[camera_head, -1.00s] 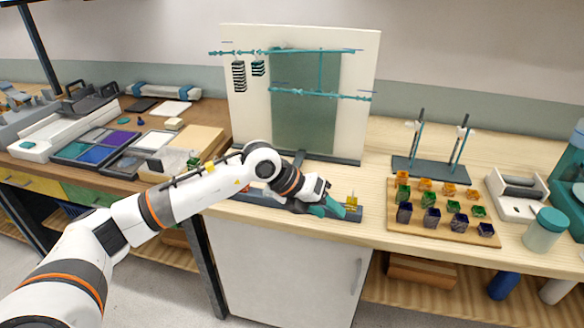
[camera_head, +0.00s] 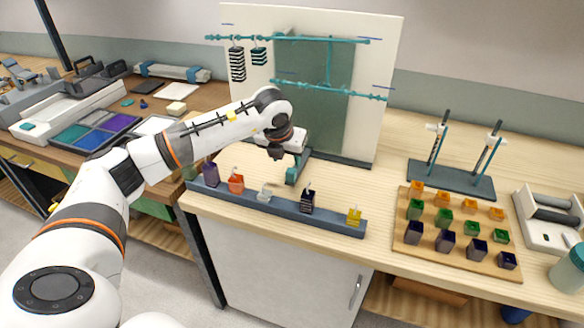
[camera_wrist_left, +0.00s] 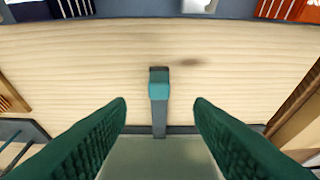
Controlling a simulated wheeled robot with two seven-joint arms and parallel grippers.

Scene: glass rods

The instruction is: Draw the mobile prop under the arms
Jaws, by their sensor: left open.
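The mobile's teal arms (camera_head: 325,88) run across a white board (camera_head: 385,70) with a green-grey panel. Two striped tags (camera_head: 237,64) hang from the upper arm at the left. A dark bar with a teal block, which looks like the prop (camera_wrist_left: 159,90), sticks out from the board's foot over the wooden top. In the head view its dark part (camera_head: 304,157) shows and its end is hidden behind my gripper. My left gripper (camera_head: 291,174) is low in front of the board. In the wrist view its green fingers (camera_wrist_left: 160,105) are spread and empty, one on each side of the bar.
A blue-grey rack (camera_head: 280,204) with several coloured blocks lies along the bench's front edge. A wooden board (camera_head: 400,240) of coloured blocks and a two-post stand (camera_head: 450,180) are at the right. Bare wood lies between rack and board.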

